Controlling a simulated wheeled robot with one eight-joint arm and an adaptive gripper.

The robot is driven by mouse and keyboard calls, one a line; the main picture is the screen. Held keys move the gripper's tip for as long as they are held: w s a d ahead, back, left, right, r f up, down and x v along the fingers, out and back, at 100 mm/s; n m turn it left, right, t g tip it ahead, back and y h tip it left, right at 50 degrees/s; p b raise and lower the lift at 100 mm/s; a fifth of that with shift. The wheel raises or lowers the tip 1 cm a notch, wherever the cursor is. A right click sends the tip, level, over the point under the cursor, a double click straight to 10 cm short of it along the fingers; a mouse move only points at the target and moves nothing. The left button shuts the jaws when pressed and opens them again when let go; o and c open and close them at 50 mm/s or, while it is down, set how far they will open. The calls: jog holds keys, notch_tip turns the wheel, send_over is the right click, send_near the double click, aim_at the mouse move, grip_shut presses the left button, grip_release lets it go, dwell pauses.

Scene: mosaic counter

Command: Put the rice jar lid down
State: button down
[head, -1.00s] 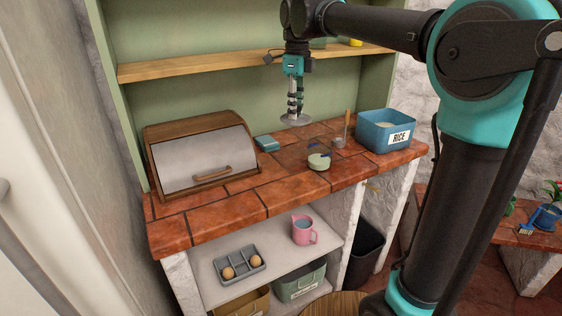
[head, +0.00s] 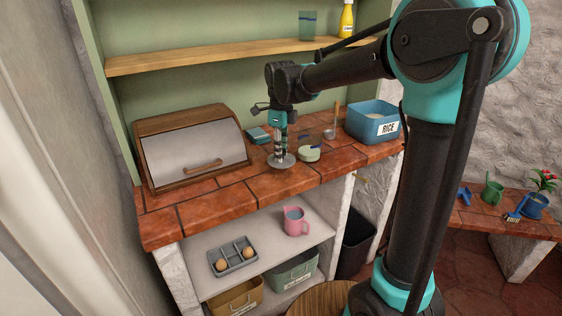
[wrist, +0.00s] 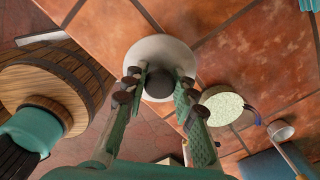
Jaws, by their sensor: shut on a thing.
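The rice jar lid (head: 281,161) is a round pale disc with a dark knob, well left of the jar. My gripper (head: 280,150) points down and is shut on the knob. In the wrist view the lid (wrist: 160,48) lies beyond my fingertips (wrist: 159,84), with the knob between them. The lid is level and low at the tiled counter; I cannot tell whether it touches.
The counter (head: 240,200) has bare tiles around the lid. A small pale-topped round container (head: 309,154) stands close right, with a metal scoop (head: 329,133) behind it. A bread box (head: 192,150) stands left, a teal item (head: 258,135) behind. The counter's front edge is near.

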jog(key=shift+f, duration=1.85)
jog(key=shift+f, duration=0.15)
jog(key=c, duration=1.2)
grip_release()
notch_tip(320, 180, up, 12)
jog(key=shift+r, duration=0.15)
jog(key=s+d+f+n+t, duration=0.1)
jog(key=s+d+f+n, duration=0.5)
jog(key=d+f+n, duration=0.1)
jog(key=s+d+f+n+t, duration=0.1)
jog(key=s+d+f+n, duration=0.5)
jog(key=d+f+n, duration=0.1)
jog(key=s+d+f+n+t, duration=0.2)
jog(key=s+d+f+n, duration=0.5)
jog(key=d+f, duration=0.2)
jog(key=shift+d+f+n, duration=0.3)
jog(key=shift+f, duration=0.1)
